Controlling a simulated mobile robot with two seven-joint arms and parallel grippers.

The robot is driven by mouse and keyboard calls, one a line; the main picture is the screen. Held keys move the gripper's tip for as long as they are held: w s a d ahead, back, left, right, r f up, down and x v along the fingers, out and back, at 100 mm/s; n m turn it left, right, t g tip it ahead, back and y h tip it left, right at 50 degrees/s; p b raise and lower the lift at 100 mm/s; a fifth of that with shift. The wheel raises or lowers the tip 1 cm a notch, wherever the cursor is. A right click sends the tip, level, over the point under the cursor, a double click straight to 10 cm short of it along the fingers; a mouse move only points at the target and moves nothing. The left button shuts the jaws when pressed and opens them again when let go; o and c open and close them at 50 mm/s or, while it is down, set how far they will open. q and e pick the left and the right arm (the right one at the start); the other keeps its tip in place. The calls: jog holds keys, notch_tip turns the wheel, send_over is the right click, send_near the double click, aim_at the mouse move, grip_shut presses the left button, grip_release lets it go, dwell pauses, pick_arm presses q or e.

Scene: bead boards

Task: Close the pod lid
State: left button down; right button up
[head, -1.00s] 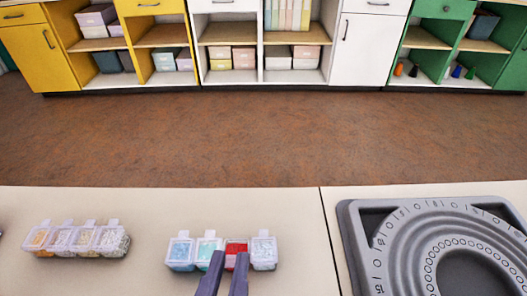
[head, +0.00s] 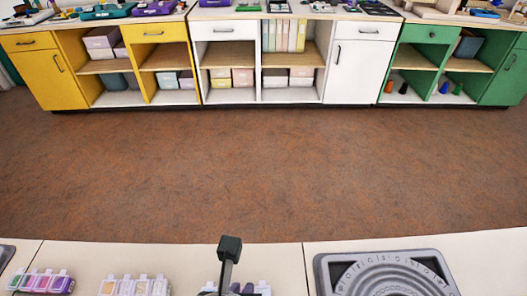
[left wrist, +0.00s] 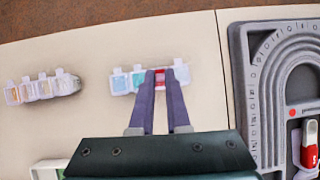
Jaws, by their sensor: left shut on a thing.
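A strip of small clear pods (left wrist: 120,84) with tabbed lids lies on the cream table. It holds blue, teal, red and whitish beads; in the head view its right end (head: 264,288) shows at the bottom edge. The two dark fingers of my left gripper (left wrist: 160,74) reach over the strip at the red-bead pod (left wrist: 160,87), one on each side of the red. They are shut on this pod or its lid; I cannot tell which. The fingers partly cover it, so its lid's position is unclear. My right gripper is not in view.
Another bead-pod strip (left wrist: 43,89) lies to the left, and a purple-and-green strip (head: 40,283) farther left. A grey bead board (head: 322,277) lies to the right, past a table seam. Open floor (head: 260,170) separates the table from cabinets.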

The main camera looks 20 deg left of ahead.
pick_arm(q)
jog(key=shift+w+a+r+g, duration=0.15)
jog(key=shift+w+r+g, duration=0.1)
jog(key=shift+w+g, duration=0.25)
jog(key=shift+w+f+g, duration=0.15)
jog(key=shift+f+g, duration=0.1)
jog(key=shift+g, duration=0.15)
jog(key=shift+w+a+f+g+h, duration=0.1)
jog(key=shift+w+f+g+h, duration=0.15)
jog(key=shift+g+h, duration=0.2)
jog(key=g+b, duration=0.1)
jog(key=b, duration=0.1)
jog(key=w+f+g+b, duration=0.1)
jog(key=b, duration=0.1)
jog(key=f+g+h+b, duration=0.1)
jog(key=b, duration=0.1)
jog(key=shift+w+a+f+g, duration=0.1)
jog(key=shift+w+a+g, duration=0.15)
jog(key=shift+w, duration=0.05)
jog(key=g+b, duration=0.2)
jog(key=b, duration=0.3)
jog(key=w+f+g+h+b, duration=0.1)
jog(key=b, duration=0.5)
jog(key=shift+a+g, duration=0.15)
jog(key=shift+g, duration=0.25)
jog(key=shift+w+r+g+b, duration=0.15)
jog(key=shift+g+b, duration=0.15)
jog(key=shift+b, duration=0.3)
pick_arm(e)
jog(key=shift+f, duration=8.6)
